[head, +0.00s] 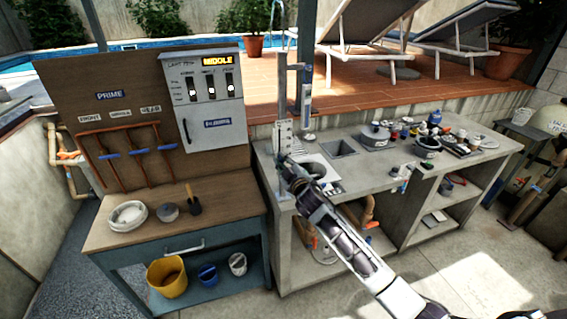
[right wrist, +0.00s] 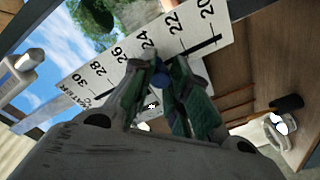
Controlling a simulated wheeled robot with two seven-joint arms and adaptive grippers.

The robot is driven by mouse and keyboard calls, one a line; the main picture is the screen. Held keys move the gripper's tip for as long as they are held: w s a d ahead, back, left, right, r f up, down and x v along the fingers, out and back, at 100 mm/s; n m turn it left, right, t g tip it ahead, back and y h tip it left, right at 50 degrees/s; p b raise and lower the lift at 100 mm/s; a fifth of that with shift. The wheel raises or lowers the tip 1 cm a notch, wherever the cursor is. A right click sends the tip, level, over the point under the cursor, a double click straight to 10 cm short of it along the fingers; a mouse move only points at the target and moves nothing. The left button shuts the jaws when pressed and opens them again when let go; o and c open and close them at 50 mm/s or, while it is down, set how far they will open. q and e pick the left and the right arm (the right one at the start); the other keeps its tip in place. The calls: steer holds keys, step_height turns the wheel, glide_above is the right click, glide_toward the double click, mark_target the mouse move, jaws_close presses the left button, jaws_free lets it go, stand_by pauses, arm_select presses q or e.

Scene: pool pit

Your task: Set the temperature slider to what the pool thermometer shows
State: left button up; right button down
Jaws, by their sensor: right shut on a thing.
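The temperature slider's white scale plate (right wrist: 97,68) runs from 20 to 30 across the right wrist view, with a dark slot beside its numbers. In the head view the upright plate (head: 284,133) stands at the left end of the grey counter. My right gripper (right wrist: 163,75) is shut on the small blue slider knob (right wrist: 160,65), around the 24 mark; the fingers hide its exact position. The right gripper (head: 285,168) is at the plate's lower part in the head view. I cannot make out a pool thermometer reading. My left gripper is out of view.
A wooden workbench (head: 93,232) with a grey control box (head: 210,100) reading MIDDLE stands left. The grey counter (head: 375,175) holds a sink and several small items. A blue-and-white upright object (head: 305,97) stands behind the plate. Pool and loungers lie beyond.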

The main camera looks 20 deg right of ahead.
steer(key=c, duration=1.3)
jaws_free()
steer(key=shift+c, duration=0.2)
steer(key=shift+s, duration=0.2)
steer(key=s+d, duration=0.1)
steer(key=s, duration=1)
steer(key=shift+s, duration=0.3)
